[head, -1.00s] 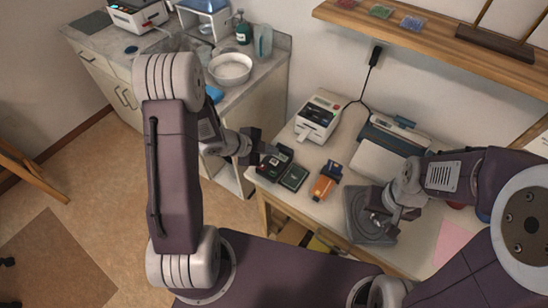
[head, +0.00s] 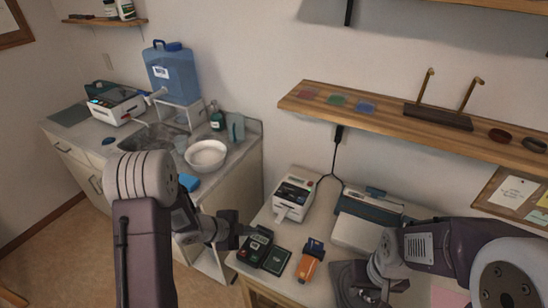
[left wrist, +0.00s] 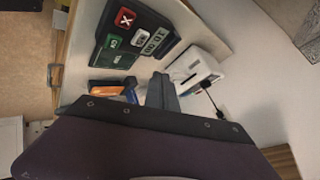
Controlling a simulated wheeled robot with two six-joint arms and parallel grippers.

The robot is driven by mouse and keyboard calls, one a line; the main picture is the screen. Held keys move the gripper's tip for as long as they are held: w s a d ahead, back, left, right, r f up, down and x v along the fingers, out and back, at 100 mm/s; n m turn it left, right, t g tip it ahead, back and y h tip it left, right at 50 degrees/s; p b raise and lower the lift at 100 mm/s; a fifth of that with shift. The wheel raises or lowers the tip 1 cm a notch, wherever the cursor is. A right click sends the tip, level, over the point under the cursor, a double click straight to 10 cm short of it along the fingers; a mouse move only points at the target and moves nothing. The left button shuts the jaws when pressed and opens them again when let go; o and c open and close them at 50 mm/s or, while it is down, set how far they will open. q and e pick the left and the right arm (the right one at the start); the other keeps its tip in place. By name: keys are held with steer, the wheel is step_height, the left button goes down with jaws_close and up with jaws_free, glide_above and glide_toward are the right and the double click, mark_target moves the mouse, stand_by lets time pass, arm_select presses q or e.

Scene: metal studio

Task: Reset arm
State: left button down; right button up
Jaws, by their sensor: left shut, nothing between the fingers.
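My left gripper (head: 232,230) is held in the air beside the left end of the white table (head: 262,218), just left of the black card terminal (head: 255,245). In the left wrist view its fingers (left wrist: 161,88) are together and hold nothing; the terminal (left wrist: 133,38) shows beyond them, apart from them. My right arm comes in from the right, bent over the table. Its gripper (head: 372,293) is low near the bottom edge, partly cut off, and its fingers are too unclear to read.
A label printer (head: 293,197), an orange device (head: 309,262) and a grey-blue machine (head: 364,221) stand on the table. A wooden shelf (head: 390,118) is above. At left, a counter holds a white bowl (head: 206,155) and a blue water jug (head: 172,68).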

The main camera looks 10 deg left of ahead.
arm_select(q)
steer(key=shift+d+r, duration=0.1)
steer(key=shift+d, duration=0.15)
step_height(320, 180, up, 11)
steer(key=w+n+t+y, duration=0.1)
steer(key=n+t+y, duration=0.1)
steer(key=n+y, duration=0.25)
steer(key=s+a+f+n+g+y, duration=0.1)
steer(key=s+a+f+n+g, duration=0.1)
steer(key=s+n, duration=0.5)
steer(key=s+a+f+n+g, duration=0.2)
steer(key=s+n+g, duration=0.3)
steer(key=s, duration=0.6)
steer(key=shift+s+f+n+y, duration=0.15)
steer(key=shift+f+n+y, duration=0.2)
steer(key=shift+f+n, duration=0.5)
